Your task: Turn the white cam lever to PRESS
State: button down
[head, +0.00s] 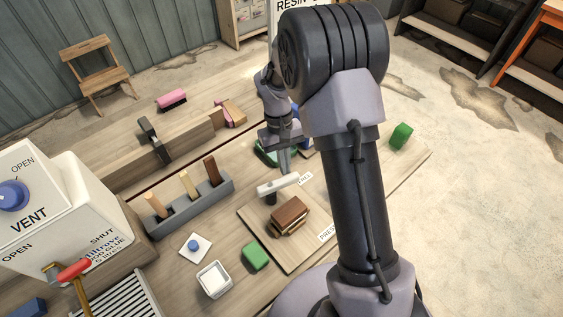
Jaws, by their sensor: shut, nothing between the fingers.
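The white cam lever (277,185) sits on a short dark post on a wooden board (262,239). Its bar points right and slightly away, toward a partly legible label at the board's far edge. The word PRESS (327,233) is on the board's near right side, partly hidden by my arm. A stack of brown blocks (288,216) lies on the board just in front of the lever. My gripper (285,170) is shut and empty, pointing down at the lever's right end. I cannot tell whether it touches the bar.
A grey rack (192,210) with wooden-handled tools stands left of the board. A green block (255,256) and white cup (213,279) are near its front left. A white glue machine (75,215) is far left. Another green block (401,136) lies right of my arm.

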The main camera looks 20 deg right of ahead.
aim_at(294, 179)
jog(key=s+m, duration=0.1)
jog(key=m, duration=0.1)
jog(key=s+d+m+y, duration=0.1)
jog(key=m, duration=0.1)
jog(key=s+m+b, duration=0.1)
jog(key=s+m, duration=0.1)
jog(key=m, duration=0.1)
jog(key=shift+d+y, duration=0.2)
jog(key=shift+y, duration=0.1)
jog(key=m, duration=0.1)
jog(key=s+m, duration=0.1)
jog(key=m, duration=0.1)
jog(key=shift+s+a+f+t+y+b, duration=0.1)
jog(key=shift+s+t+y+b, duration=0.2)
jog(key=shift+t+b, duration=0.1)
jog(key=s+m, duration=0.1)
jog(key=m, duration=0.1)
jog(key=s+a+m+b, duration=0.1)
jog(key=shift+m+t, duration=0.4)
jog(key=shift+s+a, duration=0.2)
jog(key=shift+s, duration=0.05)
